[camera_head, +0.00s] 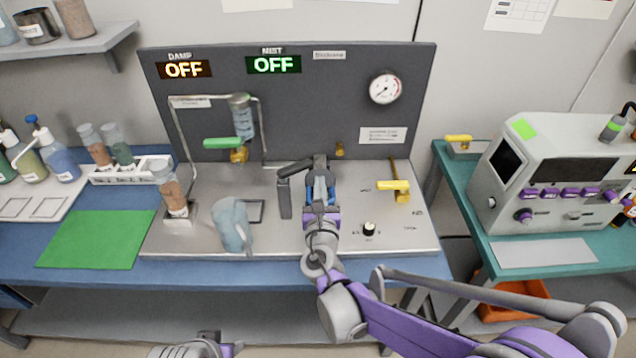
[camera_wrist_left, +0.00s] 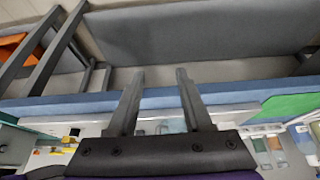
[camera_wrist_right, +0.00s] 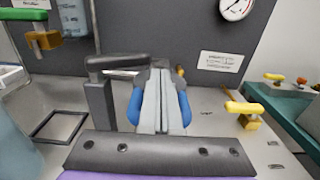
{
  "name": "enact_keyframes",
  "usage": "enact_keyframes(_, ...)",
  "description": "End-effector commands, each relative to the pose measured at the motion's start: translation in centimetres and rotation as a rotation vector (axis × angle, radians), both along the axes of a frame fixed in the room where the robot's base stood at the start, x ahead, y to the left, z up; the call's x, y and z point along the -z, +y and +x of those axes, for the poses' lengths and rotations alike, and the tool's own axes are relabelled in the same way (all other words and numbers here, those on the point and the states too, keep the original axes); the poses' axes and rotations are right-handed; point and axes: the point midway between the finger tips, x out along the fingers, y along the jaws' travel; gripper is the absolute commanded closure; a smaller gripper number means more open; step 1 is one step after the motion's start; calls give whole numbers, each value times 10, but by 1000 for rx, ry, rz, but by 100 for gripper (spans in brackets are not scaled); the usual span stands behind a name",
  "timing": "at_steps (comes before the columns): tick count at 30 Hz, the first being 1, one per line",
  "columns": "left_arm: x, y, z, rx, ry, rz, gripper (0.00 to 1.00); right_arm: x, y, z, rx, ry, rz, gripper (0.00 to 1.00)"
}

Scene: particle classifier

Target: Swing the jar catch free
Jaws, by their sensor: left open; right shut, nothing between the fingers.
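A dark grey swing catch with an upright post (camera_head: 285,197) stands on the metal deck; its arm (camera_wrist_right: 115,62) reaches right from the post top, toward a dark grey cap (camera_head: 320,163). Something blue (camera_wrist_right: 186,110), perhaps the jar, shows on both sides of my fingers; most of it is hidden. My right gripper (camera_head: 320,188) is shut and empty, in front of the blue thing and right of the post; I cannot tell whether it touches. It also fills the middle of the right wrist view (camera_wrist_right: 160,75). My left gripper (camera_wrist_left: 160,75) is open and empty, below the bench front.
A clear pitcher (camera_head: 233,222) and a brown-filled jar (camera_head: 172,188) stand left on the deck. A green-handled valve (camera_head: 222,143), yellow lever (camera_head: 394,185) and black knob (camera_head: 369,228) are nearby. The grey panel (camera_head: 330,95) rises behind.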

Motion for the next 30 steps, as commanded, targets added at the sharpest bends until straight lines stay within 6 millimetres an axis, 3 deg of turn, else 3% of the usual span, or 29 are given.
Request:
enact_keyframes(6, 3, 0, -1, 0, 1, 0, 50, 1, -29, -48, 0, 1, 0, 100)
enact_keyframes(12, 3, 0, -1, 0, 1, 0, 50, 0, -45, -75, 2, 0, 0, 100)
enact_keyframes(26, 4, 0, -1, 0, 1, 0, 50, 0, -51, -86, 0, 0, 0, 100)
enact_keyframes(30, 1, 0, 1, 6, 6, 7, 75, -2, -56, -86, 14, 4, 32, 100)
